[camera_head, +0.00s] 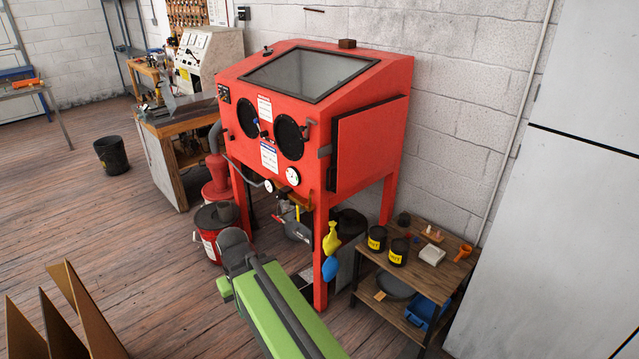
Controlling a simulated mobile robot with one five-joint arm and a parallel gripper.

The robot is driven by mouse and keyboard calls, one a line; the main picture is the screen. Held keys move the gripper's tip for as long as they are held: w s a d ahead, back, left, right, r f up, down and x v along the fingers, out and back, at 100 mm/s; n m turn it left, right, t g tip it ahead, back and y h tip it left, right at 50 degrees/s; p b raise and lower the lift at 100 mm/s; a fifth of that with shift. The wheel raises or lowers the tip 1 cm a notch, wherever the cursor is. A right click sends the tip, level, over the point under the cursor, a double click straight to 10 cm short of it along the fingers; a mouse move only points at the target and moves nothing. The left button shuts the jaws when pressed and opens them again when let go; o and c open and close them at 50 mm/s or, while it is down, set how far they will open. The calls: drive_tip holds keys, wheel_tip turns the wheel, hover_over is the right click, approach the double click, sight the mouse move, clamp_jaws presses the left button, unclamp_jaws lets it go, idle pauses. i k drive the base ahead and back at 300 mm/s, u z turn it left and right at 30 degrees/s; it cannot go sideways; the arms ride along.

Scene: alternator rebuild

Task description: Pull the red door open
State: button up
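The red door (371,146) is a flat panel on the right side of a red blasting cabinet (318,113). It stands slightly proud of the side wall, with a dark edge; I cannot tell whether it is latched or a little ajar. My green arm reaches up from the bottom of the picture. Its dark grey end, my gripper (235,246), is in front of and below the cabinet, to the left of the door and apart from it. Its fingers are not clear, and nothing held shows.
A low wooden shelf (445,276) with black cans stands right of the cabinet, below the door. A tall pale cabinet (560,200) is at far right. A red bucket (211,232) stands left of my gripper. Open wooden floor (130,230) lies to the left.

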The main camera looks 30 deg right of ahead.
sight(366, 141)
drive_tip(key=u, duration=0.45)
drive_tip(key=i, duration=1)
drive_tip(key=u, duration=0.35)
drive_tip(key=k, duration=0.85)
drive_tip(key=z, duration=0.15)
drive_tip(key=i, duration=0.9)
drive_tip(key=u, duration=0.05)
